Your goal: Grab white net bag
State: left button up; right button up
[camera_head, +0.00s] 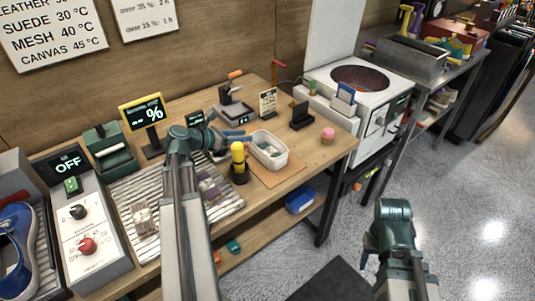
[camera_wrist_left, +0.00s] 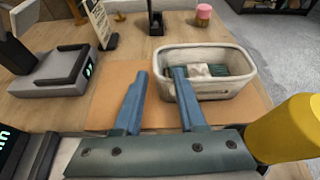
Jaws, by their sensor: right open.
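A white open bin (camera_head: 268,152) stands on a brown mat; it also shows in the left wrist view (camera_wrist_left: 212,98). Inside it lie a small white item (camera_wrist_left: 198,71) and a dark green item (camera_wrist_left: 220,70). I cannot tell whether the white item is the net bag. A pale, patterned bundle (camera_head: 145,219) lies on the striped mat; I cannot tell what it is. My left gripper (camera_head: 242,136) is open and empty, with its fingers (camera_wrist_left: 161,74) pointing at the near left side of the bin. My right gripper (camera_head: 369,253) is open, off the table's right side.
A yellow-topped bottle (camera_head: 238,154) stands close beside the bin and the left gripper. A grey scale-like device (camera_head: 236,110) and a black holder (camera_head: 301,117) stand behind. A pink-topped jar (camera_head: 328,134) is near the table's right edge.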

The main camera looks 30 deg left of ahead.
pick_arm(q)
jog(key=x, duration=0.1)
jog(key=b+x, duration=0.1)
jog(key=x, duration=0.3)
jog(key=shift+w+a+r+b, duration=0.1)
jog(key=shift+w+a+b, duration=0.2)
jog(key=shift+w+b, duration=0.05)
grip_shut()
dwell(1.1)
